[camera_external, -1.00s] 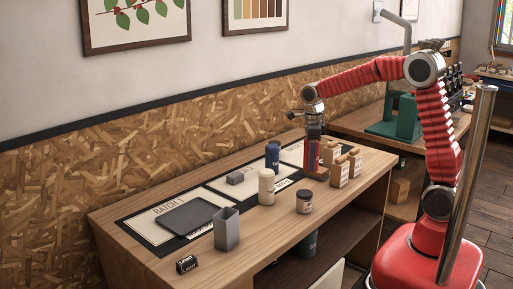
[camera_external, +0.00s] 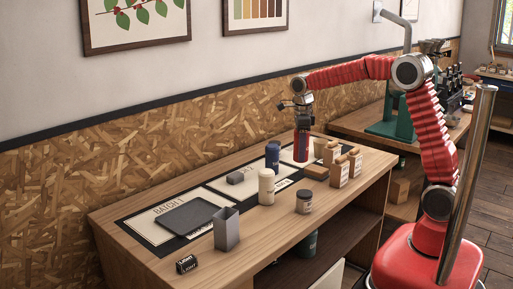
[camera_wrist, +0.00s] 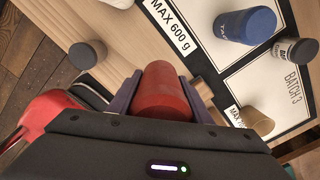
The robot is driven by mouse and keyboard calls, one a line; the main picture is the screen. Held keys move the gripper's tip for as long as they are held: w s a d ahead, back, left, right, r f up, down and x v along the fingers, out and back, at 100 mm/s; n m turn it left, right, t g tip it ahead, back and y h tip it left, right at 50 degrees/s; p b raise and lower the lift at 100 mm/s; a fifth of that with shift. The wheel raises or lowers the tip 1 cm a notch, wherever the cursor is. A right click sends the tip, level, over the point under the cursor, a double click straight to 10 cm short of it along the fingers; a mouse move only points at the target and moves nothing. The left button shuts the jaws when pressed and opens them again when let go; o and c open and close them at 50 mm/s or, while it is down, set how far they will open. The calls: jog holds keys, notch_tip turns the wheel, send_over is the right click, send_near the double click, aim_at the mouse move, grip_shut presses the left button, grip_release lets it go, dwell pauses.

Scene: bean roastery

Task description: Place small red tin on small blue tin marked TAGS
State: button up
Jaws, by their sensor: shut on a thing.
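The small red tin (camera_external: 301,147) is held upright in my gripper (camera_external: 303,131), above the back of the bench top. It also shows in the wrist view (camera_wrist: 163,91) between my gripper's two fingers (camera_wrist: 162,95), which are shut on it. A small dark blue tin (camera_external: 272,156) stands on the bench mat to the left of the held red tin. In the wrist view a blue tin (camera_wrist: 246,26) is at the upper right, with white lettering too small to read for certain. The two tins are apart.
A cream tin (camera_external: 266,187) stands in front of the blue tin. Tan packages (camera_external: 340,171) and a wooden block (camera_external: 316,172) are to the right.

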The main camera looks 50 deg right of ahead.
jog(key=n, duration=0.2)
send_near(272, 146)
jog(key=s+a, duration=0.1)
jog(key=s, duration=0.2)
jog(key=shift+n, duration=0.3)
jog(key=shift+w+d+r, duration=0.3)
jog(key=shift+w+r, duration=0.35)
jog(key=shift+w, duration=0.15)
jog(key=shift+w+d+r, duration=0.3)
jog(key=shift+w+r, duration=0.3)
jog(key=shift+w, duration=0.2)
jog(key=shift+f, duration=0.15)
jog(key=shift+f, duration=1.8)
jog(key=shift+f, duration=2)
jog(key=shift+f, duration=0.1)
